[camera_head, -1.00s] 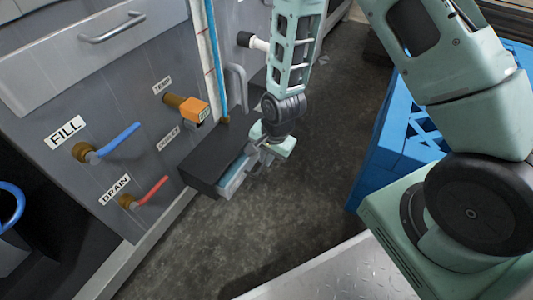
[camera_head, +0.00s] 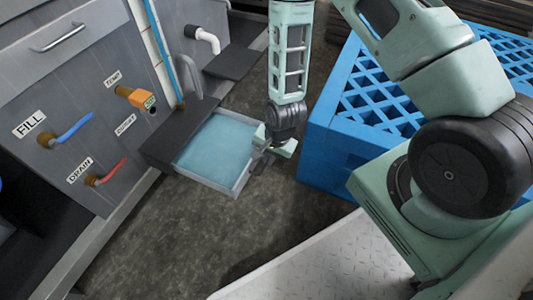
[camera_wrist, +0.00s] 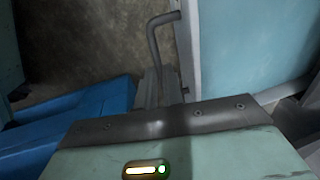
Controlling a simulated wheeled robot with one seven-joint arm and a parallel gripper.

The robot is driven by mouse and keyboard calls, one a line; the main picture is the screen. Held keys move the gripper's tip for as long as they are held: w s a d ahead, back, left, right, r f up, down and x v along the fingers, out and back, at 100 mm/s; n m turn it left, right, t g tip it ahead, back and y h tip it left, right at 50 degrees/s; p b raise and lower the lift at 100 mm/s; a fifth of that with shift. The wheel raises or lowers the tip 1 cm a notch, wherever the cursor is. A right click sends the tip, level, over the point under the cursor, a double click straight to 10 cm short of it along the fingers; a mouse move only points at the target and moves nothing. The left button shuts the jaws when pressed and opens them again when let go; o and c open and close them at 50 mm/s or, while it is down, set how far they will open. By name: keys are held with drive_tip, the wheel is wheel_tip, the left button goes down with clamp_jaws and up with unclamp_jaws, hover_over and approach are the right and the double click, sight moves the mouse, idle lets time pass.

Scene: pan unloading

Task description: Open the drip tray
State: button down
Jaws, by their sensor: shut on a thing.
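The drip tray (camera_head: 216,149) is a shallow drawer with a pale rim and a light blue inside. It stands well out of the dark housing (camera_head: 182,127) at the foot of the grey cabinet. My gripper (camera_head: 263,155) is at the tray's outer front edge, shut on its handle. In the wrist view the bent grey handle (camera_wrist: 156,46) runs down toward my gripper (camera_wrist: 158,92), and the tray (camera_wrist: 240,45) fills the upper right. The fingertips are mostly hidden behind the gripper body.
A blue crate (camera_head: 330,145) stands close to the right of my gripper. The cabinet carries a blue fill lever (camera_head: 74,129), a red drain lever (camera_head: 112,171) and an orange temperature unit (camera_head: 135,96). Dark floor (camera_head: 180,220) lies open in front of the tray.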

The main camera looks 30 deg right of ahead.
drive_tip(key=c, duration=1.5)
unclamp_jaws()
drive_tip(key=s+r+p, duration=0.1)
drive_tip(key=r+p, duration=0.1)
drive_tip(key=r, duration=0.3)
drive_tip(key=s+d+r+p, duration=0.1)
drive_tip(key=r+p, duration=0.2)
drive_tip(key=r, duration=0.3)
drive_tip(key=d+r+p, duration=0.1)
drive_tip(key=r+p, duration=0.2)
drive_tip(key=r, duration=0.3)
drive_tip(key=shift+s, duration=0.4)
